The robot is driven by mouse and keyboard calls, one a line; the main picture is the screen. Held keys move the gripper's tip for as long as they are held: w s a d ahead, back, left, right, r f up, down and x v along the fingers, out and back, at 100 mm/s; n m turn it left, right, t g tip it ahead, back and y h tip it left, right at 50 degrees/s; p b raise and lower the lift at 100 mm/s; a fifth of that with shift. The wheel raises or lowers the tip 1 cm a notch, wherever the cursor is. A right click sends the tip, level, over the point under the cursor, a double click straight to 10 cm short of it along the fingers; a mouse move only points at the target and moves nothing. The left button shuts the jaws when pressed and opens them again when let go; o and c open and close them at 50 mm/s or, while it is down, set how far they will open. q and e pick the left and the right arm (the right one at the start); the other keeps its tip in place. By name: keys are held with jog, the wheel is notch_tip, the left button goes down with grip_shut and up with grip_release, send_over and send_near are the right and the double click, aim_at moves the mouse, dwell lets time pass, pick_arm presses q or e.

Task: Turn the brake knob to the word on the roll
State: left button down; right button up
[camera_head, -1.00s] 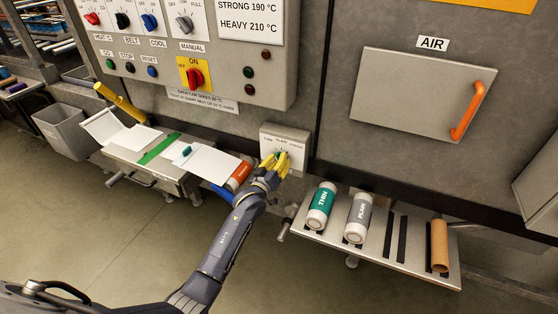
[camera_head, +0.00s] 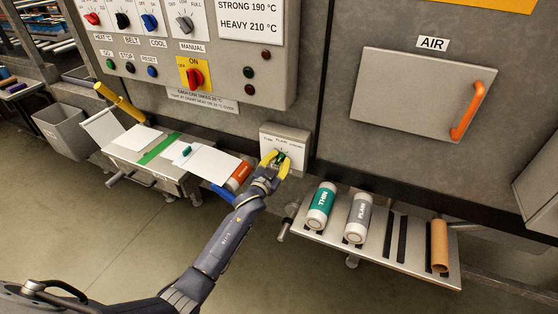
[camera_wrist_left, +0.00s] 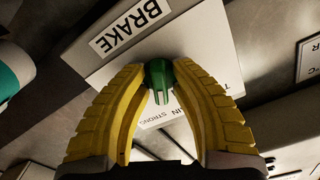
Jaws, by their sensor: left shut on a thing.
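The brake box (camera_head: 296,139) is a pale box low on the machine wall, with a dial plate of small words at its top. In the left wrist view its label BRAKE (camera_wrist_left: 127,29) is readable, and the word STRONG shows partly beside the knob. The green brake knob (camera_wrist_left: 158,79) sits between my left gripper's yellow fingers. My left gripper (camera_head: 275,160) is shut on it; the fingers partly hide the dial, so the knob's setting is unclear. An orange roll (camera_head: 238,176) lies at the right end of the feed table; its word is too small to read. My right gripper is out of view.
A shelf (camera_head: 375,246) to the right holds a teal THIN roll (camera_head: 320,206), a grey PLAIN roll (camera_head: 358,218) and a brown cardboard tube (camera_head: 439,246). The control panel (camera_head: 262,62) is above. A grey bin (camera_head: 62,130) stands at far left.

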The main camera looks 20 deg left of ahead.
pick_arm(q)
jog(key=shift+r+m, duration=0.1)
jog(key=shift+m, duration=1.2)
jog(key=c, duration=1.4)
grip_release()
jog(key=shift+w, duration=0.1)
jog(key=shift+s, duration=0.25)
jog(key=s+a, duration=0.1)
jog(key=s, duration=1)
jog(key=shift+s+a, duration=0.25)
